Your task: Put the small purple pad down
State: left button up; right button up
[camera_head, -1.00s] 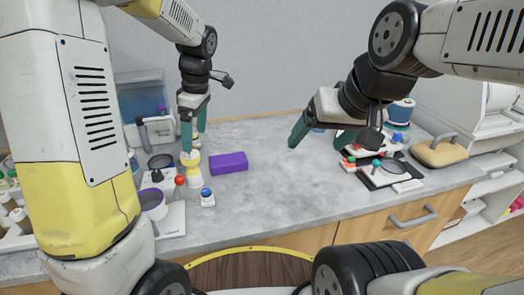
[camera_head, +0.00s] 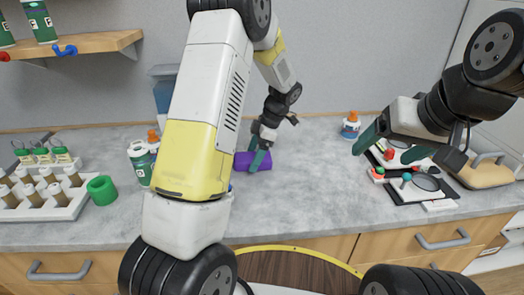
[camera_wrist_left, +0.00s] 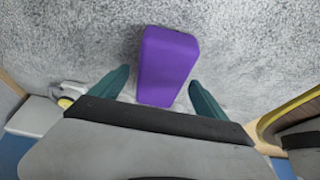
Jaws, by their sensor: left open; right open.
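The small purple pad (camera_head: 262,163) lies on the grey marbled counter (camera_head: 320,200). In the left wrist view the pad (camera_wrist_left: 168,65) sits between the two green fingers, with a gap on each side. My left gripper (camera_wrist_left: 158,88) is open around the pad's near part. In the head view my left gripper (camera_head: 257,160) reaches down over the pad, and its finger hides part of it. My right gripper (camera_head: 393,148) is open and empty, above the counter at the right.
A white rack of brown-capped vials (camera_head: 42,197) and a green ring (camera_head: 101,190) are at the left. A black tray (camera_head: 425,190) with a magnifier lies at the right. An orange-capped bottle (camera_head: 351,126) stands at the back. The counter's middle is clear.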

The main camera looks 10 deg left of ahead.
pick_arm(q)
jog(key=shift+a+f, duration=0.15)
jog(key=shift+f, duration=0.2)
jog(key=shift+c, duration=0.4)
jog(key=c, duration=1.4)
